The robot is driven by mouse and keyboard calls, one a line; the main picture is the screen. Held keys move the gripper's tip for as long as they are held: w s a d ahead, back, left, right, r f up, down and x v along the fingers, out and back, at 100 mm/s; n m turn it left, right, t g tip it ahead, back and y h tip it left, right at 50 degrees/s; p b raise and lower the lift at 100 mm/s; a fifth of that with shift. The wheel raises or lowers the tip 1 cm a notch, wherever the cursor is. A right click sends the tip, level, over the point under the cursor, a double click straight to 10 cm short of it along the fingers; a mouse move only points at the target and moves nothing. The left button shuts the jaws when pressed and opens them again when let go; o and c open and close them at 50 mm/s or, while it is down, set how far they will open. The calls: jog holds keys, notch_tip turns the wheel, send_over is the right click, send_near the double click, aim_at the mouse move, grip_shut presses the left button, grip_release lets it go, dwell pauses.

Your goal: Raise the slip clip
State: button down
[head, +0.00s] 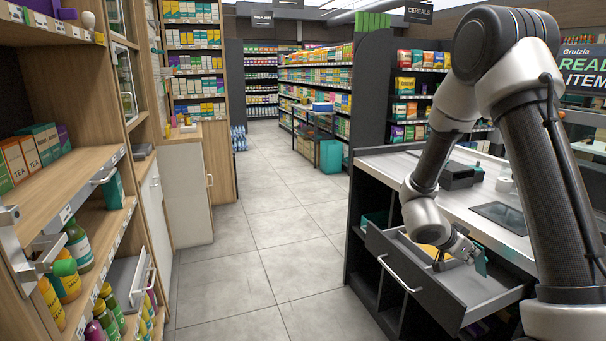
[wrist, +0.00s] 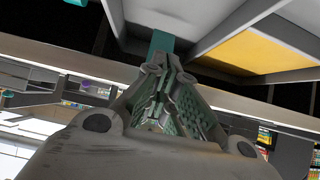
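A flat teal piece (head: 481,262) stands upright at the tip of my gripper (head: 467,253), over the open drawer (head: 492,290). It may be the slip clip; no label shows. In the wrist view the teal piece (wrist: 163,42) sits at the ends of the fingers of my gripper (wrist: 160,72). The fingers are close together and look shut on it. Its lower end is hard to make out in the head view, so I cannot tell whether it touches the drawer floor.
The drawer is pulled out from the dark checkout counter (head: 400,165), its handle (head: 400,274) facing the aisle. A yellow item (head: 430,249) lies in its left part. A wooden shelf (head: 60,185) with goods stands at left. The tiled aisle (head: 260,230) between is clear.

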aim_at(479, 248)
dwell(0.3)
jog(key=shift+w+d+r, duration=0.2)
jog(key=shift+d+r, duration=0.1)
jog(key=shift+d, duration=0.15)
jog(key=shift+w+d+r, duration=0.15)
jog(key=shift+d+r, duration=0.1)
jog(key=shift+d, duration=0.15)
jog(key=shift+w+d+r, duration=0.15)
jog(key=shift+d+r, duration=0.05)
jog(key=shift+d, duration=0.3)
jog(key=shift+w+d+r, duration=0.15)
jog(key=shift+d, duration=0.3)
jog(key=f+v, duration=0.1)
jog(key=v, duration=0.5)
jog(key=shift+s+a, duration=0.25)
jog(key=shift+a, duration=0.3)
jog(key=shift+r, duration=0.15)
